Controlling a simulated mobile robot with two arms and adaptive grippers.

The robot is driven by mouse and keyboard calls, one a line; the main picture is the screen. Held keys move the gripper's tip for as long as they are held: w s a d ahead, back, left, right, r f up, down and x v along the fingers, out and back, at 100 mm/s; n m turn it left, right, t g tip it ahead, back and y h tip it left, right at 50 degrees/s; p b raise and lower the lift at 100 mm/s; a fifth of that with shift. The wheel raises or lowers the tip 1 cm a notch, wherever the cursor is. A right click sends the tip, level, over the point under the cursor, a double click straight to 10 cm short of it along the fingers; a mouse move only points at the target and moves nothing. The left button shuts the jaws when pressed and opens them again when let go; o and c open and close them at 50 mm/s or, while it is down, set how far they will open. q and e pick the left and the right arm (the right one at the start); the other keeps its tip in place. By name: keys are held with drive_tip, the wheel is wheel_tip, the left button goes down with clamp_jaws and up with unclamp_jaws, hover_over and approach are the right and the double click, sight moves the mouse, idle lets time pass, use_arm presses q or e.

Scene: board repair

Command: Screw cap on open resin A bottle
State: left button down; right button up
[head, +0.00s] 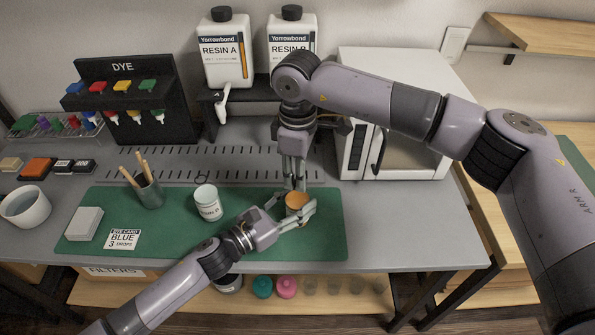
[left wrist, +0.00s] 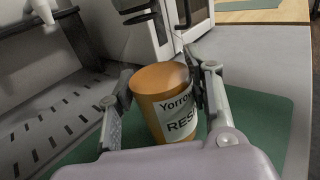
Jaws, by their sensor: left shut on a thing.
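My left gripper (head: 293,213) is shut on an orange bottle (head: 296,201) that stands upright on the green mat. In the left wrist view the orange bottle (left wrist: 162,82) sits between the two fingers of the left gripper (left wrist: 163,100). Its white label reads "Yorrow…" and "RES"; the last letter is hidden. Its top looks flat and orange, and I cannot tell a separate cap on it. My right gripper (head: 293,182) points down just above and behind the bottle; its fingers look close together, and I cannot tell whether they hold anything.
White Resin A (head: 220,68) and Resin B (head: 288,62) jugs with black caps stand behind. A white oven-like box (head: 400,150) stands at right. The mat's front right is clear.

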drive_tip(key=o, duration=0.3)
drive_tip(key=shift+o, duration=0.2)
drive_tip(key=shift+r, duration=2.25)
drive_tip(key=shift+c, duration=0.4)
